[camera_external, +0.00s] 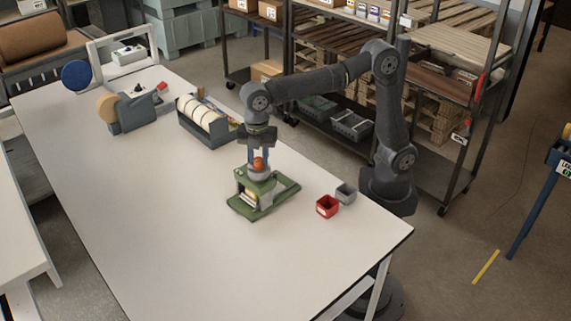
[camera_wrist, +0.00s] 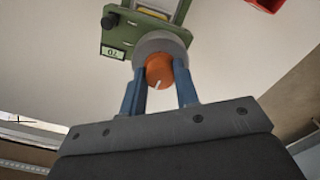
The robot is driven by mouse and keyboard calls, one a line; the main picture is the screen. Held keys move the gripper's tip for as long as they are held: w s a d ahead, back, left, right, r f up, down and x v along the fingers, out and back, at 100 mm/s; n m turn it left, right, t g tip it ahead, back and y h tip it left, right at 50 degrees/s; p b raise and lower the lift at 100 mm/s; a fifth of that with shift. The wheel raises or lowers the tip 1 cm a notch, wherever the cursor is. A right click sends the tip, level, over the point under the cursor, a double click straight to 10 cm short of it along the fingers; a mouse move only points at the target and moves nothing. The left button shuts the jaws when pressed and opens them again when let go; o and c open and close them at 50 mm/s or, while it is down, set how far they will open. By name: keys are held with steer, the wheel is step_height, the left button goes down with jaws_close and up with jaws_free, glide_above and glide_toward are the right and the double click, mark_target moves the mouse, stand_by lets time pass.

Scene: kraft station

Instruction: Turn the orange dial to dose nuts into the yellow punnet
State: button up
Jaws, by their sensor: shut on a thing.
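The orange dial (camera_external: 259,164) sits on top of a green dispenser (camera_external: 283,190) on the white table. My gripper (camera_wrist: 160,84) points down and is shut on the dial, with one blue finger on each side of it. The dial shows a white mark in the wrist view (camera_wrist: 157,85). A grey round collar (camera_wrist: 148,46) surrounds the dial, and a small display beside it reads what looks like 02. The yellow punnet (camera_external: 250,196) shows partly inside the dispenser's lower opening; its contents cannot be made out.
A red bin (camera_external: 327,206) and a grey bin (camera_external: 346,193) stand right of the dispenser. A rack of rolls (camera_external: 203,121) and a tape dispenser (camera_external: 130,108) stand at the back left. The front of the white table (camera_external: 210,265) is clear.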

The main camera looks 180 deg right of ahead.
steer(key=m, duration=0.8)
steer(key=shift+m, duration=0.3)
steer(key=m, duration=0.4)
steer(key=shift+w, duration=0.1)
steer(key=shift+m, duration=2)
steer(key=o, duration=1)
steer(key=shift+c, duration=0.2)
steer(key=shift+r, duration=0.15)
